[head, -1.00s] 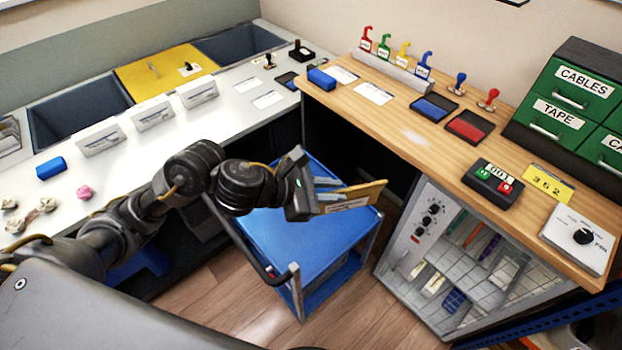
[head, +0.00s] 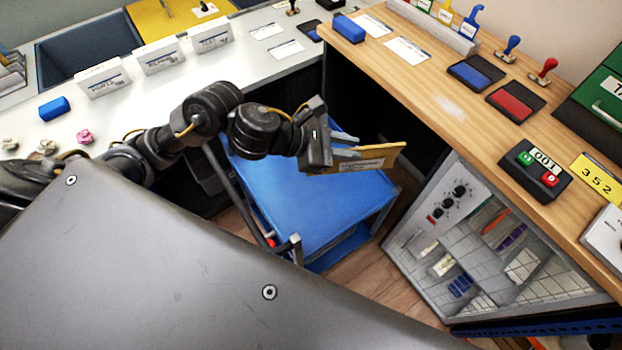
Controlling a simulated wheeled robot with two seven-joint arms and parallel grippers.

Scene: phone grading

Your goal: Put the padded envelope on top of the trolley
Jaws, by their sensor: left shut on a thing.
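The padded envelope (head: 372,158) is a flat tan-yellow packet with a white label. My left gripper (head: 345,146) is shut on its left end and holds it out to the right, above the trolley. The trolley (head: 300,205) has a blue top and a dark push handle at its left. Its top is bare where I can see it. The envelope appears apart from the trolley top, over its far right part; the exact height is hard to tell. My right gripper is not in view.
A white counter (head: 235,75) with label stands (head: 162,57) runs along the left and back. A wooden bench (head: 440,90) with stamps, ink pads and a counter box (head: 535,170) stands at the right. Below it is a grey cabinet (head: 480,245). Some wood floor shows beside the trolley.

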